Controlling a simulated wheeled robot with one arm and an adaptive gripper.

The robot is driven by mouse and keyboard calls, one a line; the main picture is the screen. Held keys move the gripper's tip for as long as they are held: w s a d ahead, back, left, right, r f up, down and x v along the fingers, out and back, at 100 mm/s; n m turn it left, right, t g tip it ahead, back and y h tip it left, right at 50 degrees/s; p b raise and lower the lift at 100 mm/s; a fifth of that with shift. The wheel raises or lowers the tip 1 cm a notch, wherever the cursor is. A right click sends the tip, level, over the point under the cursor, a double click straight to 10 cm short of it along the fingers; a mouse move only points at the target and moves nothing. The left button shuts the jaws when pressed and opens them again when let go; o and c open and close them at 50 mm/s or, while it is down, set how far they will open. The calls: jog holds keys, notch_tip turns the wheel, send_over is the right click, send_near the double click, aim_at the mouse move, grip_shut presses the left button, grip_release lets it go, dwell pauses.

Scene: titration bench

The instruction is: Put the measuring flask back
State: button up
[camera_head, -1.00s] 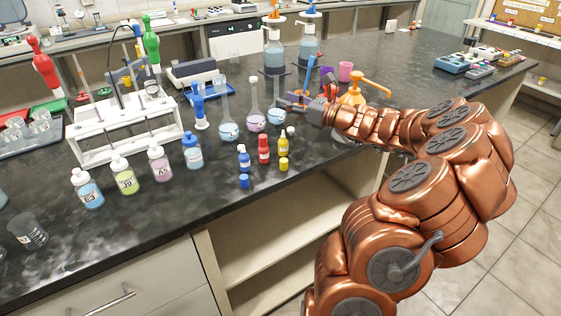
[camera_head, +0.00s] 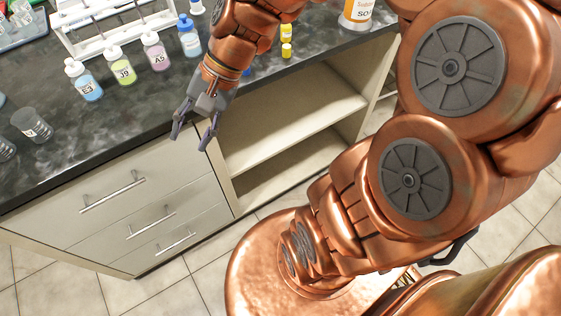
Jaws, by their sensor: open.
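No measuring flask shows in the current head view; the flasks are out of the picture or hidden behind my arm. My gripper (camera_head: 191,141) hangs in front of the bench's front edge, above the drawer fronts. Its two fingers point down and are spread apart, with nothing between them.
The dark bench top (camera_head: 95,140) holds a white rack (camera_head: 110,35), several labelled bottles (camera_head: 119,66) and a grey beaker (camera_head: 32,125). Small yellow bottles (camera_head: 286,48) and a large orange-labelled bottle (camera_head: 357,10) stand near the edge. An open shelf (camera_head: 285,125) lies below, right of the drawers (camera_head: 125,195).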

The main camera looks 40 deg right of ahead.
jog(key=s+d+f+n+g+h, duration=0.1)
jog(key=s+d+f+n+h, duration=0.1)
jog(key=s, duration=0.5)
jog(key=s+d+f+n+g+h, duration=0.1)
jog(key=s+d+f+n+h, duration=0.1)
jog(key=s+d+n+h, duration=0.3)
jog(key=s+d, duration=0.1)
jog(key=s, duration=0.2)
jog(key=shift+d+n+h, duration=0.3)
jog(key=shift+d+n, duration=0.1)
jog(key=shift+f, duration=0.1)
notch_tip(320, 180, up, 11)
jog(key=p, duration=1.1)
jog(key=shift+w, duration=0.1)
